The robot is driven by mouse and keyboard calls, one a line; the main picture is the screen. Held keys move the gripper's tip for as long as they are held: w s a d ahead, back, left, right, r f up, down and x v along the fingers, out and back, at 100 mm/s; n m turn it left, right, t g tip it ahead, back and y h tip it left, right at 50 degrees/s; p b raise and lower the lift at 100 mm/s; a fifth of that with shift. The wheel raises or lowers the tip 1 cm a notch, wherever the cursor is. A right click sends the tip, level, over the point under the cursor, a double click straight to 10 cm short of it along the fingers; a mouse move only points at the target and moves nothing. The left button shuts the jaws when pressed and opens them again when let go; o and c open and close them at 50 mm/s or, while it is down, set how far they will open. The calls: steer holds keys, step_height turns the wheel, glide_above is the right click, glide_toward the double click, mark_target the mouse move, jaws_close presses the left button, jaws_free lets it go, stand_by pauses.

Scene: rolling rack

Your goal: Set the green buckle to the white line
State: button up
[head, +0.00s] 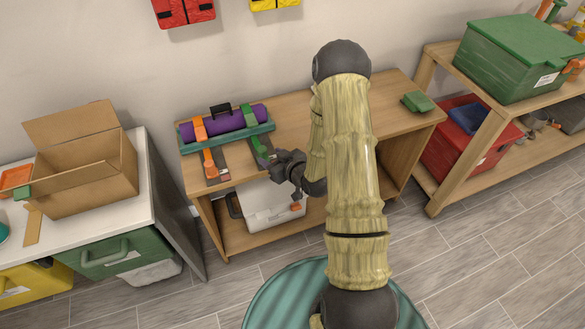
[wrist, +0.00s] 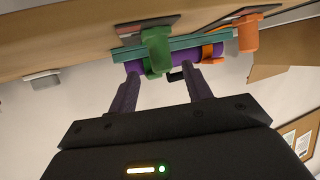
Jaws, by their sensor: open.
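The green buckle (head: 262,154) sits on the right-hand strap at the front of a teal tray (head: 228,138), which holds a purple roll (head: 237,122). The buckle (wrist: 157,48) also shows in the wrist view, beyond and slightly above my fingertips as pictured. My gripper (wrist: 163,76) is open with nothing between its fingers. In the head view my gripper (head: 282,158) is just right of the green buckle; I cannot tell whether it touches. A dark strip with markings lies under the buckle, partly hidden. I cannot make out the white line.
An orange buckle (head: 210,164) hangs on the left strap, over a dark strip (head: 217,176). A white case (head: 268,208) stands on the shelf below. A small green box (head: 417,101) is on the bench's right. A cardboard box (head: 88,178) stands on the left counter.

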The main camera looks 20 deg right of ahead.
steer(key=p+v, duration=0.6)
steer(key=v, duration=0.5)
steer(key=shift+w, duration=0.1)
stand_by(0.5)
step_height(320, 180, up, 12)
steer(key=g+h+p, duration=0.4)
steer(key=g, duration=0.2)
steer(key=s+a+r+m+g+p, duration=0.3)
steer(key=s+a+r+g, duration=0.1)
steer(key=s+r, duration=0.7)
steer(key=shift+s+a+r+m, duration=0.3)
steer(key=shift+a+r, duration=0.25)
steer(key=shift+r, duration=0.3)
